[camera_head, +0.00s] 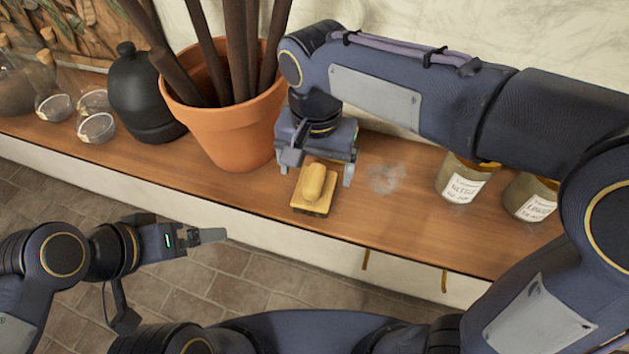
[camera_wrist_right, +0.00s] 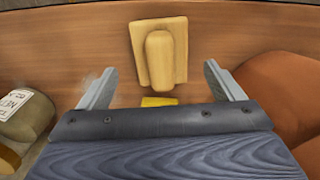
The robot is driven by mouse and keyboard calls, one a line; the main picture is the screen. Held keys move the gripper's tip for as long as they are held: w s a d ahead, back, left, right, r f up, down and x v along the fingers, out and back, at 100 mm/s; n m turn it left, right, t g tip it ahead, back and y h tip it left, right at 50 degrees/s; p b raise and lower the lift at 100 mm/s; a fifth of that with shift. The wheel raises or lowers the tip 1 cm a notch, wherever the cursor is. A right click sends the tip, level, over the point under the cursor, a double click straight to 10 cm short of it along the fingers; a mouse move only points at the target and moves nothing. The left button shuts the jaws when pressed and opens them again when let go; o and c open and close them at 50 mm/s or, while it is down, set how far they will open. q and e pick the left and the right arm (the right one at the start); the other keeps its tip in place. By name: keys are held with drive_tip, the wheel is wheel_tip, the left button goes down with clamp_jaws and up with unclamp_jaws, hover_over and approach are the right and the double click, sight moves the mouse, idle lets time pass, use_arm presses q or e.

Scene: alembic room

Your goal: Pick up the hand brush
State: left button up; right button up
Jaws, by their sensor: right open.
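The hand brush (camera_head: 314,190) is a small yellow block with a rounded handle on top. It lies on the wooden shelf near its front edge, handle up. My right gripper (camera_head: 318,172) is just behind and above it, pointing down, with its fingers apart and nothing between them. In the right wrist view the brush (camera_wrist_right: 158,52) lies beyond the fingertips of the open right gripper (camera_wrist_right: 158,82), between their lines. My left gripper (camera_head: 212,236) is out over the floor in front of the shelf, away from the brush; its jaw gap is not clear.
A terracotta pot (camera_head: 232,130) with dark sticks stands close left of my right gripper. Labelled jars (camera_head: 462,182) stand to the right. A faint grey smudge (camera_head: 386,178) shows on the shelf.

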sight(315, 175)
wheel_tip(315, 175, down, 5)
drive_tip(key=shift+a+f, duration=0.1)
drive_tip(key=c, duration=1.1)
